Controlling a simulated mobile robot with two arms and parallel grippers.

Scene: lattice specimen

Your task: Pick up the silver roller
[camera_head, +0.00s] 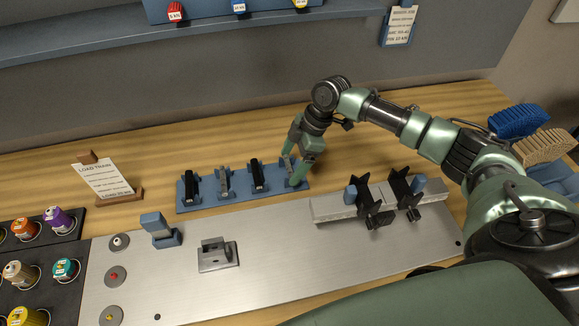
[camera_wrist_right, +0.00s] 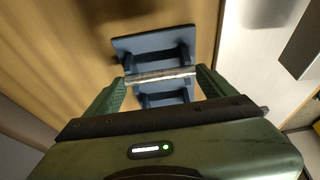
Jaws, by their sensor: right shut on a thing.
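My right gripper (camera_head: 298,166) is over the right end of the blue rack (camera_head: 207,206). In the right wrist view, the gripper (camera_wrist_right: 160,80) is shut on a silver roller (camera_wrist_right: 160,76), with a finger at each end of it. The blue rack (camera_wrist_right: 128,45) shows behind this roller; I cannot tell whether the roller still touches its supports. Another silver roller (camera_head: 224,181) lies in the rack between two black rollers (camera_head: 190,187) and (camera_head: 257,174). My left gripper is not in view.
A metal plate (camera_head: 270,275) in front holds a grey block (camera_head: 217,254), a blue block (camera_head: 160,230) and a light bar with black clamps (camera_head: 335,207). A "LOAD TRAIN" card (camera_head: 104,178) stands left of the rack. Coloured pots (camera_head: 60,221) sit far left; brushes (camera_head: 515,121) stand right.

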